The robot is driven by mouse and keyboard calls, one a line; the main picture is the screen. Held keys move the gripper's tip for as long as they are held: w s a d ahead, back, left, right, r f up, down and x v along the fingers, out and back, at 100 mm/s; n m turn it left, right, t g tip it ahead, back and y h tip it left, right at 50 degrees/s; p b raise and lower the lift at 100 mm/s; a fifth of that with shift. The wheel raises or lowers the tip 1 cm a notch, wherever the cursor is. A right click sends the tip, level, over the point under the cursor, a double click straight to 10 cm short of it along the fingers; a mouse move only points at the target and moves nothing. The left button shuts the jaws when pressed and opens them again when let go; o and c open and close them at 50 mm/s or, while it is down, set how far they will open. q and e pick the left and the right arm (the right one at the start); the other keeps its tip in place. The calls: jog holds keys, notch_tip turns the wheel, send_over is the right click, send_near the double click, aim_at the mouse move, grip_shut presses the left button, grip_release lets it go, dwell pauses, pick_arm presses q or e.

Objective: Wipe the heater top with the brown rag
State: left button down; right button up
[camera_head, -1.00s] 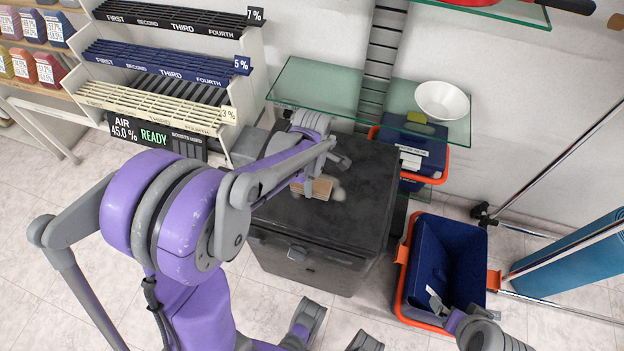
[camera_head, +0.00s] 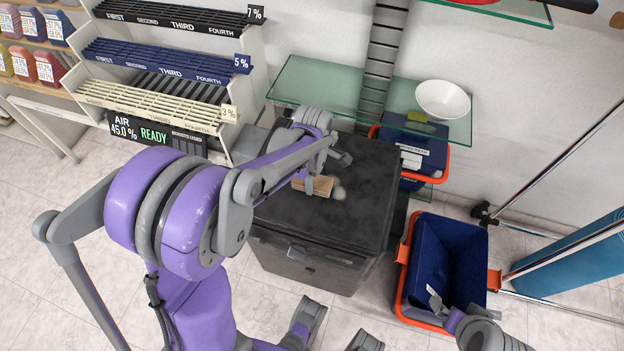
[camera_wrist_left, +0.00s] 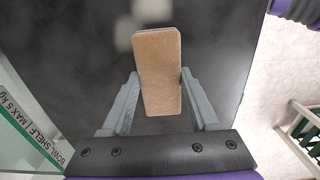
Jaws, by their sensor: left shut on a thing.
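The heater (camera_head: 345,225) is a dark box with a flat black top, standing on the floor in the middle of the head view. Its top (camera_wrist_left: 215,40) fills most of the left wrist view and carries pale smudges (camera_wrist_left: 140,20). My left gripper (camera_head: 318,188) is over the heater top, shut on the brown rag (camera_wrist_left: 158,70), a tan folded block between its fingers. The rag also shows in the head view (camera_head: 322,186), low at the top beside a pale spot (camera_head: 339,194). Contact with the surface is hard to tell. My right gripper (camera_head: 438,305) is at the lower right by the blue bin; its jaw state is unclear.
A glass shelf (camera_head: 315,85) with a white bowl (camera_head: 442,100) overhangs behind the heater. A blue bin with orange rim (camera_head: 405,255) stands to the right. Slatted racks (camera_head: 165,65) stand at the left. A rolled blue mat (camera_head: 580,255) is at the far right.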

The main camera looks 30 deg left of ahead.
pick_arm(q)
jog(key=shift+w+a+f, duration=0.1)
jog(key=shift+w+a, duration=0.05)
jog(key=shift+w, duration=0.35)
jog(key=shift+s+d, duration=0.15)
jog(key=shift+s, duration=0.45)
jog(key=shift+s+d, duration=0.15)
jog(key=shift+s, duration=0.4)
jog(key=shift+w+a, duration=0.15)
jog(key=shift+w, duration=0.5)
jog(key=shift+w+a, duration=0.15)
jog(key=shift+w, duration=0.45)
jog(key=shift+r, duration=0.3)
jog(key=shift+r+p, duration=0.65)
jog(key=shift+r, duration=0.15)
